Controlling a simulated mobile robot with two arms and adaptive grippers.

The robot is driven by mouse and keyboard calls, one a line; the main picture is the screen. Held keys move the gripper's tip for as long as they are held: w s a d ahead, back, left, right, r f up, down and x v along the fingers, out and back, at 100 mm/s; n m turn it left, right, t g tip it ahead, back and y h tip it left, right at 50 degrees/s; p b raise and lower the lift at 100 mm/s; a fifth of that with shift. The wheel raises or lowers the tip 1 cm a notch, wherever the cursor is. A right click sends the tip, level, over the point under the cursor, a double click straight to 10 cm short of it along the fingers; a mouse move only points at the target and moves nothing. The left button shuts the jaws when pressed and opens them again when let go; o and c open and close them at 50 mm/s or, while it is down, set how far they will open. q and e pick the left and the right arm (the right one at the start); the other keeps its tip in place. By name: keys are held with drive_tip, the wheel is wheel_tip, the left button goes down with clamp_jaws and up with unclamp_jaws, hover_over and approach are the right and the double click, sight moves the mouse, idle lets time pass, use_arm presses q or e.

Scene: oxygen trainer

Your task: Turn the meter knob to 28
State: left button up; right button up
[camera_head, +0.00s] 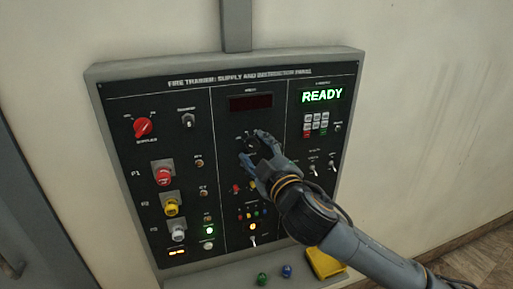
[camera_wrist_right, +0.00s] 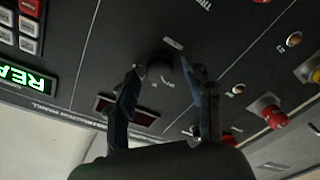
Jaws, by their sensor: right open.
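The meter knob (camera_head: 249,144) is a dark round knob in the middle column of the panel (camera_head: 222,219), below a dark red meter display (camera_head: 250,102). No number is readable on that display. My right gripper (camera_head: 254,146) is open, with its fingers on either side of the knob. In the right wrist view, the knob (camera_wrist_right: 160,70) sits between the two fingertips (camera_wrist_right: 161,68). Gaps seem to show beside it, but I cannot tell if either finger touches it. My left gripper is in neither view.
A red rotary knob (camera_head: 142,128), colored buttons and toggle switches surround the meter section. A green READY display (camera_head: 322,96) and keypad (camera_head: 316,124) are at upper right. A ledge below holds a green ball (camera_head: 262,279), a blue ball (camera_head: 287,271) and a yellow object (camera_head: 325,263).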

clamp_jaws()
drive_tip(key=shift+f+m, duration=0.1)
drive_tip(key=shift+m, duration=0.3)
drive_tip(key=shift+m+b, duration=0.6)
drive_tip(key=shift+m, duration=0.8)
drive_tip(key=m, duration=0.4)
drive_tip(key=shift+t, duration=0.3)
drive_tip(key=shift+d+m, duration=0.1)
drive_tip(key=shift+m, duration=0.2)
